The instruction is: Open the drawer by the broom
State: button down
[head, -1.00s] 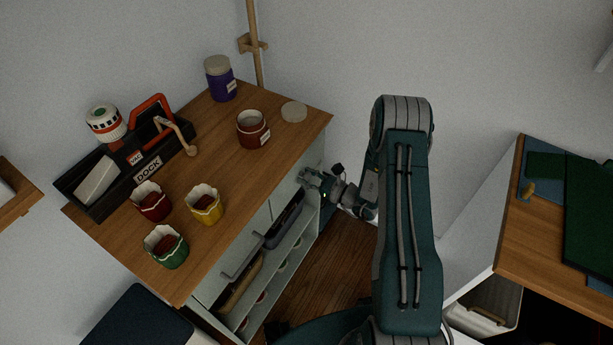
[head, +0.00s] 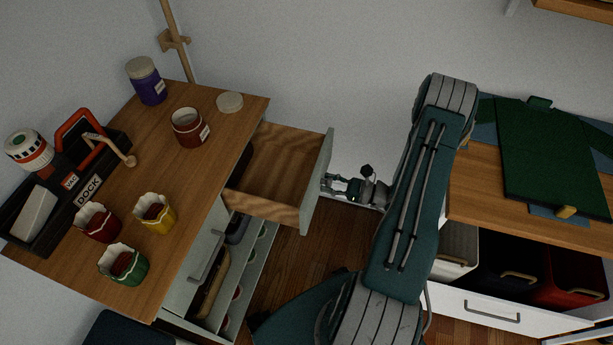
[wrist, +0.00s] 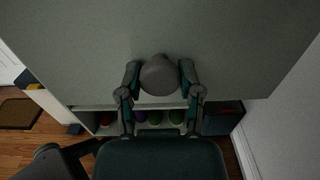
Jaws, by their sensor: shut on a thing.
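The drawer (head: 268,172) near the broom is pulled well out of the wooden-topped cabinet, and its wooden inside looks empty. The broom's handle (head: 179,50) stands in a wall bracket behind the cabinet's far corner. My gripper (head: 326,184) is at the outer face of the drawer front. In the wrist view my gripper (wrist: 159,75) has its two fingers on either side of a round grey knob (wrist: 159,76) on the pale drawer front (wrist: 230,50), shut on it.
The cabinet top (head: 195,180) bears a black caddy (head: 62,205), a purple jar (head: 147,82), a red-brown jar (head: 188,128), a lid (head: 229,102) and several small pots. A second desk (head: 470,185) with bins and a white drawer (head: 490,312) stands to the right. Wooden floor shows between them.

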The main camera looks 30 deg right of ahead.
jog(key=shift+v, duration=2.15)
jog(key=shift+d, duration=0.1)
jog(key=shift+c, duration=1.2)
grip_release()
jog(key=shift+r, duration=0.15)
notch_tip(320, 180, up, 10)
jog(key=shift+w, duration=0.1)
